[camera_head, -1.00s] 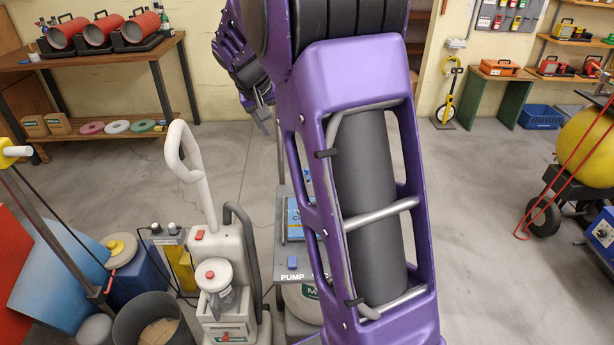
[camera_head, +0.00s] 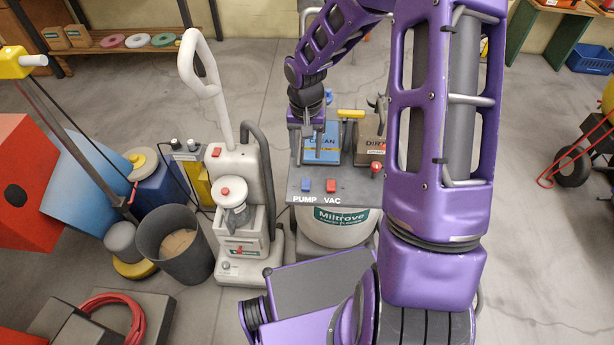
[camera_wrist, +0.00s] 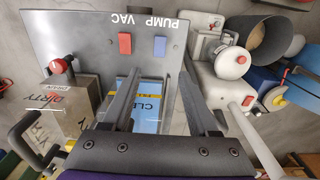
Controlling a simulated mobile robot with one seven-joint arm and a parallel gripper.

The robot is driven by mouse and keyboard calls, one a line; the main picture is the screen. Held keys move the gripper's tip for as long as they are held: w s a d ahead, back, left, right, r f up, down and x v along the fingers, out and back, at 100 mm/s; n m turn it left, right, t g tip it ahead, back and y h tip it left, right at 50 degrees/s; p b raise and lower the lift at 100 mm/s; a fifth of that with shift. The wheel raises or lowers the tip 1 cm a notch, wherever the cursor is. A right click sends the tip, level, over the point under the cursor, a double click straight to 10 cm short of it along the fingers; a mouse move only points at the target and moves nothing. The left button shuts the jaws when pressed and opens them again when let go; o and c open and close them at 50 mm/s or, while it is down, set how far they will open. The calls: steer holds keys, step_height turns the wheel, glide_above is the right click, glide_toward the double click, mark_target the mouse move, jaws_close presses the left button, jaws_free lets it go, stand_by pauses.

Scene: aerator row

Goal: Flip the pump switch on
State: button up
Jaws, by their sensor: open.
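The blue pump switch (camera_head: 305,185) sits on the grey panel (camera_head: 352,190) above the word PUMP. It also shows in the wrist view (camera_wrist: 160,46), where the label is upside down. The red VAC switch (camera_head: 331,185) is beside it. My gripper (camera_head: 318,158) is open and empty, over the blue CLEAN tank (camera_head: 322,137) behind the panel. In the wrist view its two fingers (camera_wrist: 161,75) point toward the switches, with the pump switch ahead, between the finger lines and apart from them. Whether the switch is on or off I cannot tell.
A red knob (camera_head: 376,168) stands on the panel's right side, near the DIRTY box (camera_head: 369,138). A white upright machine (camera_head: 240,215) with a tall handle stands close left. A grey bin (camera_head: 172,245) is farther left. Open floor lies to the right.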

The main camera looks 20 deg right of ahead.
mark_target(306, 182)
step_height(306, 182, down, 11)
steer(key=shift+f+b, duration=0.1)
steer(key=shift+b, duration=0.55)
jaws_close()
